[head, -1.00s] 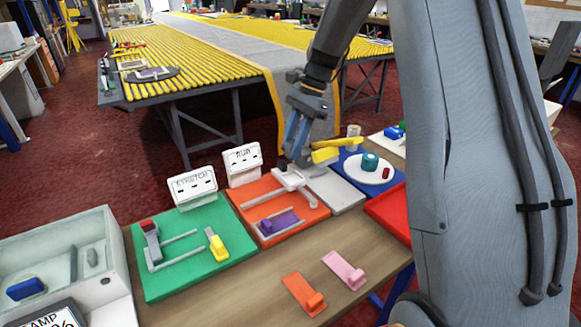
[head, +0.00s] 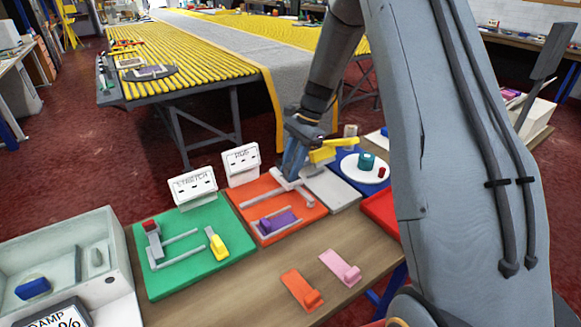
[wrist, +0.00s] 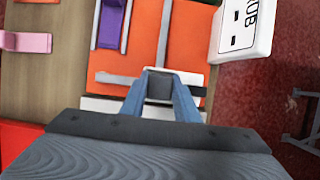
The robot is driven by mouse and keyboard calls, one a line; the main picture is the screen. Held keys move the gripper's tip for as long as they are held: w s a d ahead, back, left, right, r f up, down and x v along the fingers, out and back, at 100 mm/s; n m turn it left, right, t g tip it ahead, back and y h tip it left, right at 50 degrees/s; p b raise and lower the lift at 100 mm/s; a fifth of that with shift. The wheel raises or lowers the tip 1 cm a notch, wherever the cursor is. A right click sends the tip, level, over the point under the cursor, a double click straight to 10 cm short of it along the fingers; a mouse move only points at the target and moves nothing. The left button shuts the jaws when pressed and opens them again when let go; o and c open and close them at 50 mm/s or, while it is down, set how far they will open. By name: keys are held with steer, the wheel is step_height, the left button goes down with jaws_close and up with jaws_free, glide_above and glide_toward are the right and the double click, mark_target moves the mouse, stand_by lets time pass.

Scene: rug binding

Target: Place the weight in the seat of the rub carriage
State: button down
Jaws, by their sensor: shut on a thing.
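The rub carriage (wrist: 191,77) is a white block on the orange board (head: 309,214), in front of the RUB sign (head: 241,164). My gripper (wrist: 160,86) is over the carriage, with its two blue-grey fingers shut on the weight, a dark grey block (wrist: 159,88). In the head view my gripper (head: 291,172) points down at the back of the orange board and hides most of the carriage. The weight's lower part is hidden, so I cannot tell whether it is in the seat or just above it.
A purple block (head: 279,223) lies on the orange board among grey rails. The green board (head: 183,263) is left, a grey plate (head: 331,188) right. A yellow piece (head: 323,153) is close beside my gripper. Orange (head: 299,289) and pink (head: 340,267) pieces lie in front.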

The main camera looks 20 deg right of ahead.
steer(key=c, duration=1.4)
jaws_free()
steer(key=shift+o, duration=0.2)
steer(key=p+v, duration=0.6)
steer(key=v, duration=0.6)
steer(key=s+a+n+t+h, duration=0.2)
steer(key=s+n, duration=0.5)
steer(key=s, duration=0.6)
steer(key=s+a+r+n+t+h, duration=0.1)
steer(key=s+a+n+h, duration=0.1)
steer(key=s+n, duration=0.5)
steer(key=s, duration=0.6)
steer(key=shift+s+r+t, duration=0.3)
steer(key=shift+r+t, duration=0.05)
steer(key=shift+t, duration=0.05)
steer(key=shift+a+f, duration=0.1)
steer(key=shift+a, duration=0.05)
